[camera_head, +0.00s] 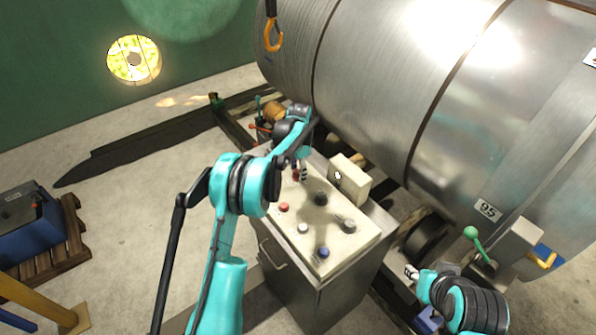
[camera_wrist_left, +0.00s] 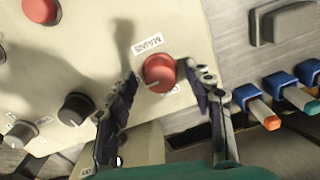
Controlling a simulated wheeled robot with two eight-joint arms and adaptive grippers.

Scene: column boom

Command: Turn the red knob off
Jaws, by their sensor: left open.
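The red knob (camera_wrist_left: 158,73) sits on the cream control panel (camera_head: 340,250), beside a label reading MAINS. A pale mark on the knob points toward the lower left in the left wrist view. My left gripper (camera_wrist_left: 168,80) is open, with one finger on each side of the knob; I cannot tell whether either finger touches it. In the head view the left gripper (camera_head: 302,172) is over the far left corner of the panel and partly covers the red knob (camera_head: 295,175). My right gripper (camera_head: 411,272) is low at the right, away from the panel; its jaws are too small to read.
A large metal cylinder (camera_head: 385,90) stands behind. Several coloured handles (camera_wrist_left: 265,110) lie right of the knob.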

